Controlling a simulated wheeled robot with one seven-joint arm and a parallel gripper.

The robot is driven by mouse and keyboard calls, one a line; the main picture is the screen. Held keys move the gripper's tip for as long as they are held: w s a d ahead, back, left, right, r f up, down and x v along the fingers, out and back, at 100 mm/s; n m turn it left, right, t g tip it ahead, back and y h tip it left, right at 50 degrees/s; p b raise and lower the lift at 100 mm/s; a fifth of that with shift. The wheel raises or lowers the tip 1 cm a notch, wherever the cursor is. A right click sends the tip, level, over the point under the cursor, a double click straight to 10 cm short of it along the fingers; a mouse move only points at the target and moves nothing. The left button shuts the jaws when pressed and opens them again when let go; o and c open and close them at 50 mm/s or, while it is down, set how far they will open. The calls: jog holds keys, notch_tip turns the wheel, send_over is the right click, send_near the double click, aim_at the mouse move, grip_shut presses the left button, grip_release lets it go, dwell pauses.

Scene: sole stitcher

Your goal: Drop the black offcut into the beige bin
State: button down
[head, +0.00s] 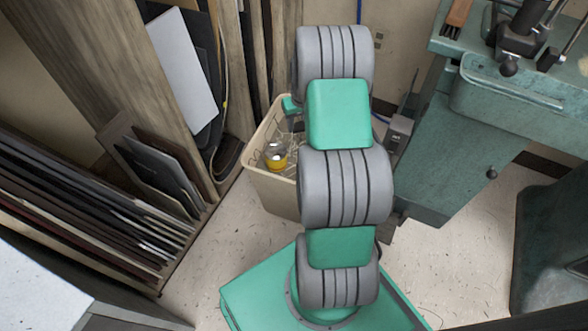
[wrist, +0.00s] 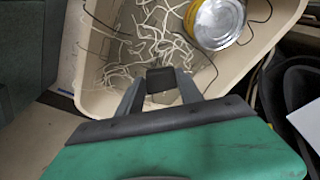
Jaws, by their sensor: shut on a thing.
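The beige bin (head: 270,190) stands on the floor behind my arm in the head view. Its open inside and rim (wrist: 95,103) fill the upper part of the wrist view. My gripper (wrist: 160,88) is over the bin, near its rim, with its fingers pointing into the opening. It is shut on a small dark piece, which looks like the black offcut (wrist: 160,76), between the fingertips. In the head view my arm hides most of the gripper and part of the bin.
Inside the bin lie a yellow-and-silver can (wrist: 216,22) and tangled pale strips (wrist: 150,45). Boards and sheets (head: 150,170) lean in a rack at the left. A green machine cabinet (head: 450,150) stands at the right. Bare floor lies between.

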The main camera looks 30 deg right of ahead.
jog(key=shift+f, duration=0.45)
jog(key=c, duration=0.7)
grip_release()
jog(key=shift+r, duration=0.1)
jog(key=r+p, duration=0.1)
jog(key=r, duration=0.1)
jog(key=r+p, duration=0.1)
jog(key=r, duration=0.2)
jog(key=s+r+p, duration=0.1)
jog(key=r, duration=0.1)
jog(key=shift+s+a+r, duration=0.1)
jog(key=shift+a+r, duration=0.05)
jog(key=shift+r, duration=0.2)
